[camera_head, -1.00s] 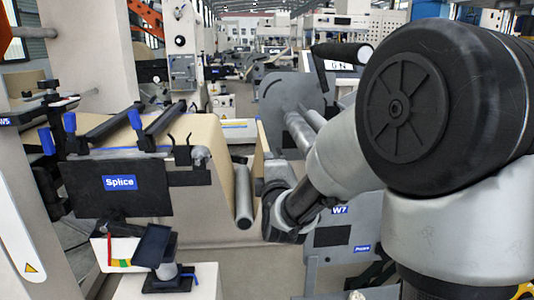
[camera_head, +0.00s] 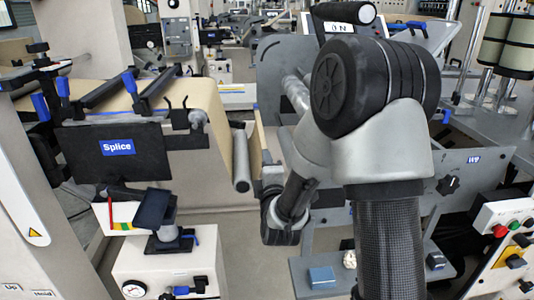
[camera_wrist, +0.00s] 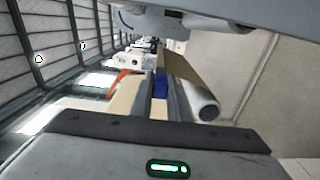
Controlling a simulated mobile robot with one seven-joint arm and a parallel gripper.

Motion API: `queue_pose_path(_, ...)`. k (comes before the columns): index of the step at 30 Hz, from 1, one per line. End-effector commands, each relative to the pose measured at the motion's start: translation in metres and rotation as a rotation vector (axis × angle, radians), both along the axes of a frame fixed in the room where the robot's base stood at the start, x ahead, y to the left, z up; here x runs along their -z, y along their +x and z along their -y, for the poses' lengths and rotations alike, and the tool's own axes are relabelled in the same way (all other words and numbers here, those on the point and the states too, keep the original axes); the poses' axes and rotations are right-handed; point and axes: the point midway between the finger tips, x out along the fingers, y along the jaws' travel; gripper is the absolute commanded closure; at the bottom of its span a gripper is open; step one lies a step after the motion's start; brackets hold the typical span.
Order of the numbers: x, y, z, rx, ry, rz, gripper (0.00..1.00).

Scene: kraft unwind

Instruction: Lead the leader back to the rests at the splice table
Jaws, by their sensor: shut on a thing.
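The splice table (camera_head: 190,160) stands at the left in the head view, with a blue Splice sign (camera_head: 118,147). Two black bars with blue handles (camera_head: 130,84) lie across its top. Black forked holders (camera_head: 178,117) show at its near right edge; I cannot tell if these are the rests. The kraft leader (camera_head: 257,140) shows as a narrow tan strip right of the table's grey roller (camera_head: 241,160). My gripper (camera_head: 266,172) is at the strip's lower end, shut on it, the grip itself partly hidden. In the wrist view a tan sheet (camera_wrist: 187,72) runs away above a pale roller (camera_wrist: 208,107).
A black pedestal (camera_head: 168,240) stands on a beige cabinet (camera_head: 160,265) below the table. Open floor (camera_head: 235,250) shows between the cabinet and the machine.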

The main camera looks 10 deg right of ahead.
Motion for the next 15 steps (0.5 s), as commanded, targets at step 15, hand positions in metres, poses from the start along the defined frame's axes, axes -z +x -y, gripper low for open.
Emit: queue_pose_path(15,0.058,0.000,0.000,0.000,0.000,-0.001,1.00)
